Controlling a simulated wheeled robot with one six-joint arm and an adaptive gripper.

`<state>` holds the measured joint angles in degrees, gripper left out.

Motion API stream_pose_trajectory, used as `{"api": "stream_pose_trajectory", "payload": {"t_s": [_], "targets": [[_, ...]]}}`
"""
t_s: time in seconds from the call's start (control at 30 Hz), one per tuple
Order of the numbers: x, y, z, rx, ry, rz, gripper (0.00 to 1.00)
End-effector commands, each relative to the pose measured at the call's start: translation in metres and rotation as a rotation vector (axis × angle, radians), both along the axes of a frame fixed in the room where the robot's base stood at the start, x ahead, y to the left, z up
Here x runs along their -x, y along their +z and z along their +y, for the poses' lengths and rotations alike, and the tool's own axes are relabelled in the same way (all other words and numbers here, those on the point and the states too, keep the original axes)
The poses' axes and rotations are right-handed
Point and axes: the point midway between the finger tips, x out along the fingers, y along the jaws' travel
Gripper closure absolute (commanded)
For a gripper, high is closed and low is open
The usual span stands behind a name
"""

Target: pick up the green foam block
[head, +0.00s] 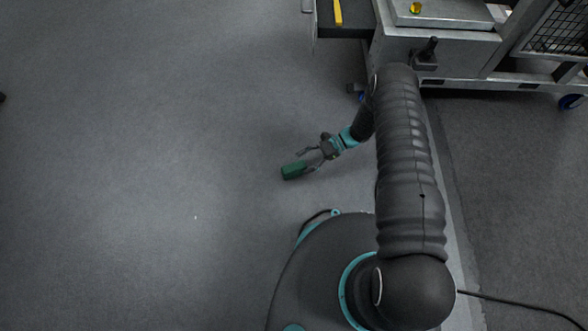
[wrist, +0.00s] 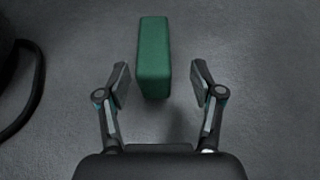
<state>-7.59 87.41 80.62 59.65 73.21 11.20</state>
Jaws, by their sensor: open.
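The green foam block (head: 293,170) is a dark green rectangular piece at the end of my gripper (head: 308,160) in the head view. In the wrist view the block (wrist: 153,58) stands out ahead, with its near end between the two fingertips of my gripper (wrist: 161,82). The fingers are open, with a gap on each side of the block, wider on the right. The block's near end shows nothing of my gripper touching it. Its underside is hidden.
A grey metal bench (head: 440,45) on wheels stands at the top right, with an open drawer (head: 352,26) holding a yellow item (head: 338,12). A cable (head: 520,305) runs along the floor at lower right.

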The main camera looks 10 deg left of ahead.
Motion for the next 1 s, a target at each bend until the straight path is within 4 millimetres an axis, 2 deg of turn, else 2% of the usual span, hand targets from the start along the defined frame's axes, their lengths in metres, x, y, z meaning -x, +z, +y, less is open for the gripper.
{"api": "stream_pose_trajectory", "payload": {"t_s": [0.17,0.43,0.7,0.73,0.77,0.93,1.0], "targets": [[0.007,-0.003,0.007,-0.001,0.001,0.001,0.33],[0.03,-0.017,0.032,0.0,0.002,0.001,0.33],[0.033,-0.02,0.036,0.0,0.0,0.0,0.33],[0.033,-0.02,0.036,0.0,0.0,0.0,0.36],[0.033,-0.02,0.036,0.0,0.0,0.0,0.43],[0.033,-0.02,0.036,0.0,0.0,0.0,0.86],[0.033,-0.02,0.036,0.0,0.0,0.0,0.87]]}}
